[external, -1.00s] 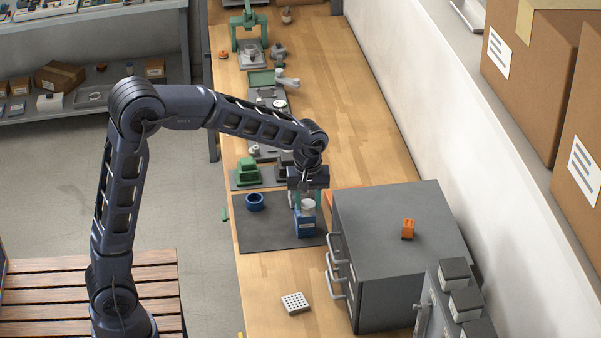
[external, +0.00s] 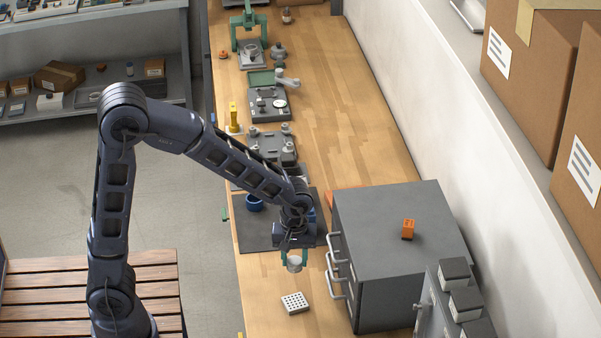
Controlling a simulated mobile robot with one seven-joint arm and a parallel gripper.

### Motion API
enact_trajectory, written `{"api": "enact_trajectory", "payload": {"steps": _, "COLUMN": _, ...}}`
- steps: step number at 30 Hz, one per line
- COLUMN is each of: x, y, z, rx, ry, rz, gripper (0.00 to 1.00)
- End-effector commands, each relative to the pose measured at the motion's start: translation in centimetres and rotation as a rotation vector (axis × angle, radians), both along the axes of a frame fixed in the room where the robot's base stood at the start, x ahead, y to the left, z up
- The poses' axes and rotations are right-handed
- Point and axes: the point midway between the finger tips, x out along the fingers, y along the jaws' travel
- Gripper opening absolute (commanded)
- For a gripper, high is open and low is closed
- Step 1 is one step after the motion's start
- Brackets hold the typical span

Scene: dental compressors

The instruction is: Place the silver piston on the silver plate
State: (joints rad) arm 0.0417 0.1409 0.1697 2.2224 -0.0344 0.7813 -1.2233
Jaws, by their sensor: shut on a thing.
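My gripper (external: 295,261), with green fingers, is shut on the silver piston (external: 295,265), a short round light-grey piece. It holds the piston in front of the dark mat, above the wooden bench. A small silver plate (external: 295,302) with rows of dark holes lies flat on the bench just below the piston in the picture. The piston and the plate are apart. The exact height of the piston above the bench is hard to tell.
A dark grey drawer cabinet (external: 400,250) with handles stands close on the right, with an orange block (external: 408,229) on top. The dark mat (external: 252,234) lies behind my gripper with a blue ring (external: 254,203). Bare bench surrounds the plate.

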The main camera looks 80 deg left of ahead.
Motion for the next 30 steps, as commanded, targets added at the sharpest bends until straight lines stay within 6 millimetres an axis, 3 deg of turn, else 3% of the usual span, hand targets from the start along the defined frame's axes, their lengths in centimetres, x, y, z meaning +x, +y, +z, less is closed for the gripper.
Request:
{"api": "enact_trajectory", "payload": {"steps": 6, "x": -0.1, "y": 0.1, "z": -4.9, "rx": 0.001, "ry": 0.004, "rz": 0.001, "gripper": 0.13}}
{"api": "enact_trajectory", "payload": {"steps": 12, "x": 0.0, "y": 0.1, "z": -8.4, "rx": 0.001, "ry": 0.003, "rz": 0.001, "gripper": 0.13}}
{"api": "enact_trajectory", "payload": {"steps": 20, "x": 0.0, "y": 0.0, "z": -10.0, "rx": 0.001, "ry": 0.000, "rz": -0.001, "gripper": 0.13}}
{"api": "enact_trajectory", "payload": {"steps": 30, "x": 0.0, "y": 0.1, "z": -13.4, "rx": 0.001, "ry": 0.000, "rz": 0.001, "gripper": 0.13}}
